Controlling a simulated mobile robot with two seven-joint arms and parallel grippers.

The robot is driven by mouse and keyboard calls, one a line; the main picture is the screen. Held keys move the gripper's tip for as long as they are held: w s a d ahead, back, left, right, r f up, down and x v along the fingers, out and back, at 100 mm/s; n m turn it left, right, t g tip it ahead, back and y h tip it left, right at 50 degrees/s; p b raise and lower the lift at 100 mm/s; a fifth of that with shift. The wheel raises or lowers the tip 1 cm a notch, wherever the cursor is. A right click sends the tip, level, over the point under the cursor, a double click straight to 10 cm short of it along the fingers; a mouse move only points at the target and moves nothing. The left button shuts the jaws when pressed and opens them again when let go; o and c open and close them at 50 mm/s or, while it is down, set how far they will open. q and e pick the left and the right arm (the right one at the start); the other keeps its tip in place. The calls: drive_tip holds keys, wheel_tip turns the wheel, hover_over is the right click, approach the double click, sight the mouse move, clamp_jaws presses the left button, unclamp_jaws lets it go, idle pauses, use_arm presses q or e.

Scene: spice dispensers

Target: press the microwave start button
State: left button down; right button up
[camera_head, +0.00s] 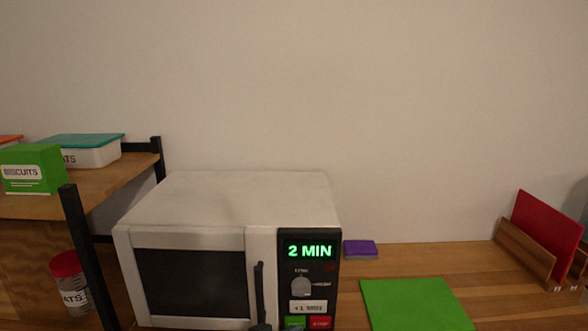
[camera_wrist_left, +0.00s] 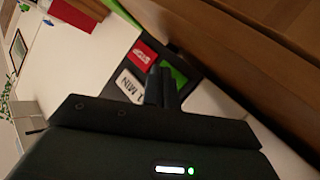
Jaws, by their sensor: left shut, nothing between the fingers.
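The white microwave (camera_head: 230,205) stands on the wooden counter with its door closed. Its display (camera_head: 310,251) reads "2 MIN" in green. At the bottom of the control panel are the green start button (camera_head: 294,323) and the red stop button (camera_head: 320,323), both cut by the lower picture edge. In the left wrist view, my left gripper (camera_wrist_left: 159,82) is shut and empty, its fingertips close to the green start button (camera_wrist_left: 176,76). The fingers partly cover that button; I cannot tell whether they touch it. The red stop button (camera_wrist_left: 143,56) lies just beyond. My right gripper is not in view.
A knob (camera_head: 302,286) and a white "+1 MIN" button (camera_head: 308,307) sit above the start button. The dark door handle (camera_head: 259,290) is just left of the panel. A green board (camera_head: 415,304) and purple sponge (camera_head: 360,249) lie to the right. A shelf (camera_head: 130,172) stands left.

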use_arm(q)
drive_tip(key=shift+w+a+r, duration=0.25)
drive_tip(key=shift+w+r, duration=0.25)
drive_tip(key=shift+f, duration=0.1)
idle(0.3)
drive_tip(key=shift+s+d+p, duration=0.1)
drive_tip(key=shift+s+p, duration=0.25)
drive_tip(key=shift+p, duration=0.45)
drive_tip(key=shift+s+f+p, duration=0.15)
drive_tip(key=shift+s+p, duration=0.1)
drive_tip(key=shift+p, duration=0.15)
drive_tip(key=shift+s+f+p, duration=0.15)
drive_tip(key=shift+s+p, duration=0.5)
drive_tip(key=shift+s, duration=0.55)
drive_tip(key=shift+s+f+p, duration=0.1)
drive_tip(key=shift+s+p, duration=0.55)
drive_tip(key=shift+s, duration=0.5)
